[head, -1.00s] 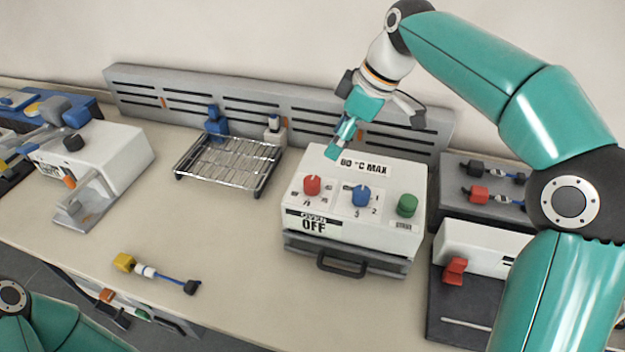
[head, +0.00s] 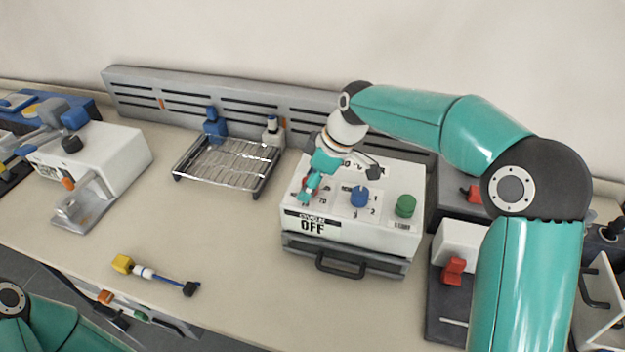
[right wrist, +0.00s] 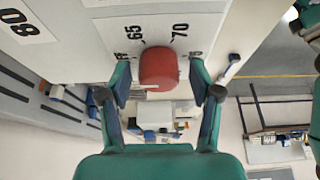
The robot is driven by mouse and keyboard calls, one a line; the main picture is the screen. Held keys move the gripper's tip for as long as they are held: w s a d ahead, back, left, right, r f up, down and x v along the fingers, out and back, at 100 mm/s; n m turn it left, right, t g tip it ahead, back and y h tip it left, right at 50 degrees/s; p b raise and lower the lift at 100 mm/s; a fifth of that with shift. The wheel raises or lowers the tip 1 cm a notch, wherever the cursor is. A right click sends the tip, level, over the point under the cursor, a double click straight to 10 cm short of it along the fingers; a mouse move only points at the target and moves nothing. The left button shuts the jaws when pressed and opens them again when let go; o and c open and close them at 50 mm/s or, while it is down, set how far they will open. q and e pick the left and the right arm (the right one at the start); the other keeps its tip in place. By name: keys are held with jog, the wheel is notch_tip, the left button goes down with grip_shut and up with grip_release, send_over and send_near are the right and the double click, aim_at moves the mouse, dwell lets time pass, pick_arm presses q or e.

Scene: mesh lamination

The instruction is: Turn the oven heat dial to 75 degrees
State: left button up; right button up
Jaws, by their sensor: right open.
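The white oven (head: 385,230) stands on the bench with an OFF label on its front. Its red heat dial (right wrist: 159,68) sits between the two open fingers of my right gripper (right wrist: 160,75) in the right wrist view, apart from both fingertips. The numbers 65 and 70 show beside the dial; other marks are partly hidden by the fingers. In the head view my right gripper (head: 308,192) is over the dial and mostly hides it. A blue dial (head: 360,197) and a green button (head: 405,206) are to the right on the oven. My left gripper is not in view.
A wire rack (head: 225,165) stands left of the oven. A yellow-ended tool (head: 150,273) lies on the bench in front. A slotted grey rail (head: 180,100) runs behind. A station with a red lever (head: 453,270) is right of the oven.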

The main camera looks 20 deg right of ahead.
jog(key=c, duration=1)
jog(key=shift+d, duration=0.25)
jog(key=shift+c, duration=0.7)
jog(key=shift+a, duration=0.2)
